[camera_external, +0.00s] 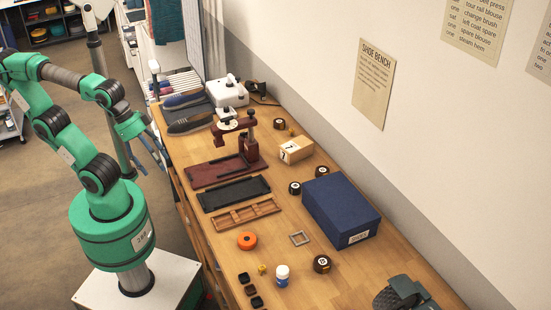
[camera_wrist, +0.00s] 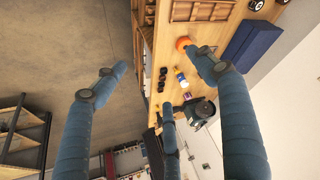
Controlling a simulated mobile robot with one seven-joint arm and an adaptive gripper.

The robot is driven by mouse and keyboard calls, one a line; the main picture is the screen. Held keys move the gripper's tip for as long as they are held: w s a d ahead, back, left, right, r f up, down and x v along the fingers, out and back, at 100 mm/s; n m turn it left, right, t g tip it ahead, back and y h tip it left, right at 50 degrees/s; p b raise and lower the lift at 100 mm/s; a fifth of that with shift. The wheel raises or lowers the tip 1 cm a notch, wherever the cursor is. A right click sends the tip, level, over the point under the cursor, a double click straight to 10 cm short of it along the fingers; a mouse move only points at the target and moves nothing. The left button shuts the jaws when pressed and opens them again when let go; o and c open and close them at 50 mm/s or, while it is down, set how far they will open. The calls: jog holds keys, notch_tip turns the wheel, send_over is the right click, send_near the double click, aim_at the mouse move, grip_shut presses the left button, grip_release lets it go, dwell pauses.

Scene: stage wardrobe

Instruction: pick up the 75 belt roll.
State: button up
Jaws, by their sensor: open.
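Several black rolls with pale round labels lie on the wooden bench. One is at the back (camera_external: 279,123), two are left of and behind the blue box (camera_external: 295,188) (camera_external: 322,171), and one is in front of it (camera_external: 322,264). Their numbers are too small to read, so I cannot tell which is the 75 belt roll. Dark rolls also show at the top of the wrist view (camera_wrist: 253,5). My gripper (camera_external: 152,152) is beside the bench's left edge, apart from the rolls. Its blue fingers are spread and empty in the wrist view (camera_wrist: 163,76).
The blue box (camera_external: 340,212) stands among the rolls.

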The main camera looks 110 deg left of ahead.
jog(key=w+a+r+n+g+y+p, duration=0.1)
jog(key=w+a+r+n+p, duration=0.2)
jog(key=w+a+r+n, duration=0.35)
jog(key=w+a+r+n+g+p, duration=0.1)
jog(key=w+a+r+n+p, duration=0.25)
jog(key=w+a, duration=0.6)
jog(key=w+a+f+n+p, duration=0.1)
jog(key=w+a+n+p, duration=0.35)
jog(key=a, duration=0.65)
jog(key=w+a+n+p, duration=0.1)
jog(key=w+a+n, duration=0.6)
jog(key=a, duration=0.4)
jog(key=a+f+n+g+p, duration=0.1)
jog(key=a+f+n+p, duration=0.3)
jog(key=a, duration=0.8)
jog(key=a+f+n+g+p, duration=0.15)
jog(key=a+f+n, duration=0.35)
jog(key=a, duration=0.7)
jog(key=s+a+f+n+p, duration=0.2)
jog(key=s+a+f+n, duration=0.2)
jog(key=s+a+f, duration=0.2)
jog(key=s+a+f+n+p, duration=0.3)
jog(key=s+a+f, duration=0.3)
jog(key=a+f, duration=0.4)
jog(key=a, duration=0.4)
jog(key=shift+s+a+f+n+h, duration=0.35)
jog(key=shift+a+h, duration=0.05)
